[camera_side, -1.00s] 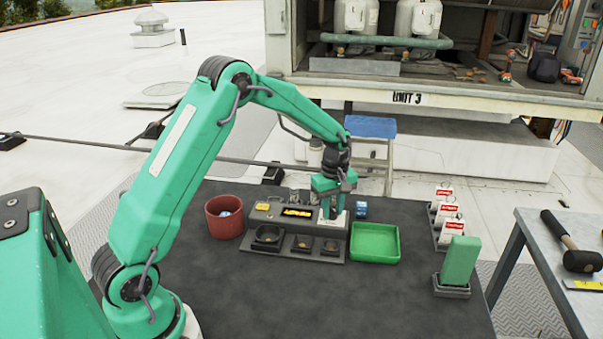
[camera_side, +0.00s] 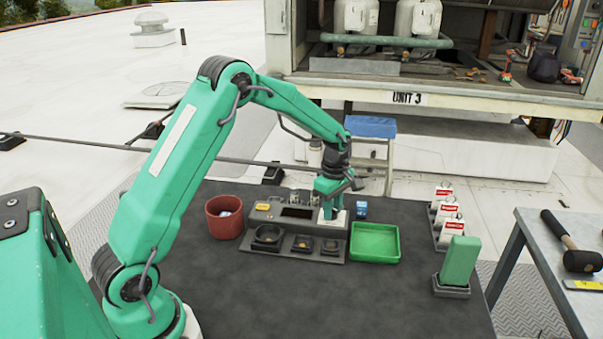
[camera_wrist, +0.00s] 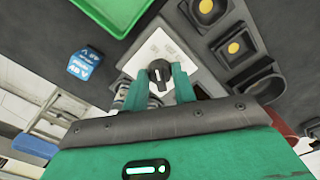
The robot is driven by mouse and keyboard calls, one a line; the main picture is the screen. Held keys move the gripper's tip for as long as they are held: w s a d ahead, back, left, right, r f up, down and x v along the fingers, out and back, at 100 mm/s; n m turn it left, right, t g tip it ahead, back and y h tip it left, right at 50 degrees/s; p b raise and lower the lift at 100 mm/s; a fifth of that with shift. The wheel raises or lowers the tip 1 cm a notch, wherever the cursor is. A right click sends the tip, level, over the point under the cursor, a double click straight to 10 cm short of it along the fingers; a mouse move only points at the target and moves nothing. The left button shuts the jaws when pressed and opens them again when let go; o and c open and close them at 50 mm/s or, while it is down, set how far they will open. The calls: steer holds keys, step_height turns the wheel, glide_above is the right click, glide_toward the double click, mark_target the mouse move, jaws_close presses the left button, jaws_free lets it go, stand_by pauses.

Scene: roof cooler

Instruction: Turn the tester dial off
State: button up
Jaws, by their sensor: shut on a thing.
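The tester (camera_side: 268,212) is a grey box on the dark mat, with a dark, unlit display (camera_side: 297,213) on its top. Its black round dial (camera_wrist: 159,72) has a white mark and sits on a white plate (camera_wrist: 143,52) in the wrist view. My gripper (camera_side: 331,213) is over the right end of the tester, pointing down. In the wrist view its two green fingers (camera_wrist: 160,84) are shut on the dial, one on each side. In the side view the gripper hides the dial.
A green tray (camera_side: 375,243) and a small blue block (camera_side: 361,209) are right of the tester. A red pot (camera_side: 225,228) is on its left. Three dark cups (camera_side: 301,243) line its front. Red-and-white tags (camera_side: 447,229) and a green block (camera_side: 460,262) stand farther right. The front mat is clear.

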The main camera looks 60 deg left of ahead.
steer(key=o, duration=1)
steer(key=shift+r, duration=0.15)
step_height(320, 180, up, 7)
steer(key=shift+r, duration=0.3)
